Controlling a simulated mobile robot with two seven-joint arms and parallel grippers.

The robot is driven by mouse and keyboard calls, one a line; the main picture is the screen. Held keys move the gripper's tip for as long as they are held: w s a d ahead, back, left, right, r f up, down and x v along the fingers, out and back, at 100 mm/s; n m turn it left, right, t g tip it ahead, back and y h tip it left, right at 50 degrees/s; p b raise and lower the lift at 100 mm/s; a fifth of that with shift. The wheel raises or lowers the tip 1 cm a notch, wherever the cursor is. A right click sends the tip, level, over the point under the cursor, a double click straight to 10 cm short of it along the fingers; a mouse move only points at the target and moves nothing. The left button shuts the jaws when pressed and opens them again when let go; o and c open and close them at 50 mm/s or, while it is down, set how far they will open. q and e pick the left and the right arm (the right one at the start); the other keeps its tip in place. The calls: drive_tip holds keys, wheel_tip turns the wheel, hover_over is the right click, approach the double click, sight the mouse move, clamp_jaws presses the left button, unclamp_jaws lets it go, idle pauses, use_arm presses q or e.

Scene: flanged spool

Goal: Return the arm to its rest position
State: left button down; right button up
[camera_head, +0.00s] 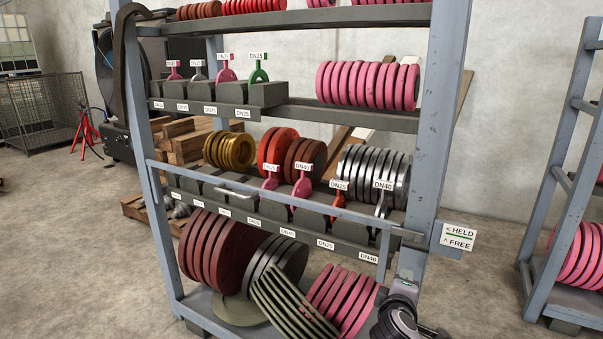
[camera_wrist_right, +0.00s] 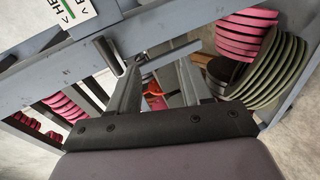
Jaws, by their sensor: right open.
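My right arm (camera_head: 400,318) comes in at the bottom of the head view, low in front of the rack's right post. In the right wrist view, my right gripper (camera_wrist_right: 160,68) has its two grey fingers spread apart, with nothing between them. The rack's front bar and post lie close beyond the fingers; I cannot tell from this view whether they touch. My left gripper and arm are not in view.
The blue-grey rack (camera_head: 440,130) holds pink, brown and silver flanges. A grey bar (camera_head: 290,200) crosses its front. A HELD/FREE sign (camera_head: 458,237) sits right of the post. Green flanges (camera_head: 290,305) lean at the bottom. Open floor (camera_head: 485,275) separates it from a second rack (camera_head: 555,170).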

drive_tip(key=s+a+f+m+g+y, duration=0.25)
drive_tip(key=s+f+y, duration=0.35)
drive_tip(key=s+f, duration=0.9)
drive_tip(key=s+f+m+y, duration=0.1)
drive_tip(key=s+m, duration=0.2)
drive_tip(key=s, duration=0.5)
drive_tip(key=s+a+f+m+y, duration=0.1)
drive_tip(key=s+m, duration=0.2)
drive_tip(key=s, duration=0.6)
drive_tip(key=shift+s+a+f+y, duration=0.2)
drive_tip(key=shift+s+a+y, duration=0.05)
drive_tip(key=shift+y, duration=0.05)
drive_tip(key=shift+m, duration=0.25)
